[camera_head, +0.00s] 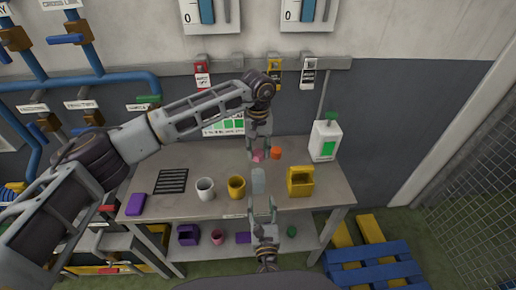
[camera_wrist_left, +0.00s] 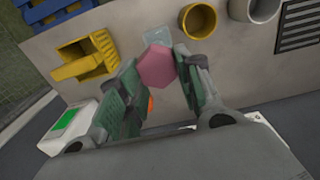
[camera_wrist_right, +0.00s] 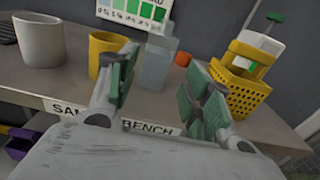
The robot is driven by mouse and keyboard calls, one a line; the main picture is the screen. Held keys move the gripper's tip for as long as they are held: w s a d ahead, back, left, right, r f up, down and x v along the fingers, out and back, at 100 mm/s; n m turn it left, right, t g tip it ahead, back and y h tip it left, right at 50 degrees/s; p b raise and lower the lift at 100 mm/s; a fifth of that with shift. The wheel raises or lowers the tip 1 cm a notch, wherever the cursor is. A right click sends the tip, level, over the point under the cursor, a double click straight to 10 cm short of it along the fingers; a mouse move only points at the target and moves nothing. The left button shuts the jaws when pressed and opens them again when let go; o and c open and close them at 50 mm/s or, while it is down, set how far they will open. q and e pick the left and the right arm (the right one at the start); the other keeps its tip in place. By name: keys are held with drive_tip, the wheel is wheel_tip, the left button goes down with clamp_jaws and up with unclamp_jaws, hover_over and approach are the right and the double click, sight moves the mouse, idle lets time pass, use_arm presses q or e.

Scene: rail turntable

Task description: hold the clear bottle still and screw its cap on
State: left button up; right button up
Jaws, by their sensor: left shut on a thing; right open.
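The clear bottle (camera_head: 258,182) stands upright near the front middle of the bench, with no cap visible on it. It also shows in the right wrist view (camera_wrist_right: 157,68) and faintly in the left wrist view (camera_wrist_left: 181,42). My left gripper (camera_head: 258,150) is shut on a pink faceted cap (camera_wrist_left: 157,66), held above the bench behind the bottle in the head view. My right gripper (camera_head: 262,212) is open at the bench's front edge. In the right wrist view its fingers (camera_wrist_right: 163,88) lie either side of the bottle, with no clear contact.
An orange piece (camera_head: 275,153) lies on the bench (camera_head: 145,182) behind the bottle. A yellow mug (camera_head: 236,188) and white mug (camera_head: 205,189) stand left, a yellow basket (camera_head: 300,182) right. A white jug (camera_head: 325,140) stands at the back right. A black rack (camera_head: 171,181) lies far left.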

sight(259, 184)
drive_tip(key=shift+w, duration=0.2)
drive_tip(key=shift+w, duration=5.8)
drive_tip(key=c, duration=1.1)
use_arm(q)
drive_tip(key=shift+f, duration=0.15)
drive_tip(key=shift+f, duration=1.7)
